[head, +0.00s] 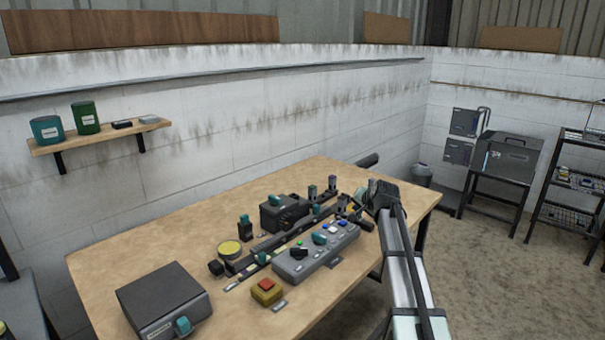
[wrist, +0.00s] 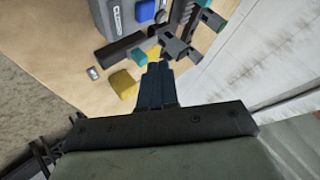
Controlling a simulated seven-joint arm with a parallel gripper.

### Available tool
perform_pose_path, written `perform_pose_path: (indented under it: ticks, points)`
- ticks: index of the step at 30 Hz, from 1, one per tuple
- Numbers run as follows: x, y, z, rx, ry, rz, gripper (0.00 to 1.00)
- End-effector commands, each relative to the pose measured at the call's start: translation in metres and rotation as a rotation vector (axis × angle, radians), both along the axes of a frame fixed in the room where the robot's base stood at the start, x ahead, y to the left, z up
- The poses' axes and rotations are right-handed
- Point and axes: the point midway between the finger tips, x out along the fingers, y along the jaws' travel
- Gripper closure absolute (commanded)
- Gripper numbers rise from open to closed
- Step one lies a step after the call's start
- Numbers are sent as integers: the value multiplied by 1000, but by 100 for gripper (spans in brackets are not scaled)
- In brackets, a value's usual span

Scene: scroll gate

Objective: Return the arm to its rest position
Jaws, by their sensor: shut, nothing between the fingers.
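My gripper (wrist: 156,68) is shut and empty in the wrist view, its two dark fingers together. It is over the right end of the wooden workbench, with the bench top and a yellow block (wrist: 123,84) below it. In the head view my arm comes in from the lower right, and its dark end (head: 383,194) is beside the right end of the grey control panel (head: 316,251). The fingertips are hard to make out in the head view.
A white wall stands behind. The bench's far left area is clear.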

Motion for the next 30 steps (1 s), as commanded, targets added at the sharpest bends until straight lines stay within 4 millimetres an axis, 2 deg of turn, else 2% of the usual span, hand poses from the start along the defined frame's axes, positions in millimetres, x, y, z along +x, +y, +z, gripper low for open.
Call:
perform_pose_path:
  ticks: [1,6,9,12,15,20,26,30]
  points:
    - [1,-31,-3,17,-20,-58,100]
    - [0,-115,-13,75,-89,-227,100]
    - [-7,-157,-28,98,-113,-309,100]
    - [-19,-183,-56,109,-110,-363,100]
    - [-30,-190,-86,105,-84,-378,100]
    - [-52,-179,-145,82,-4,-359,100]
    - [-91,-142,-231,32,142,-282,100]
    - [-127,-112,-289,-5,253,-212,100]
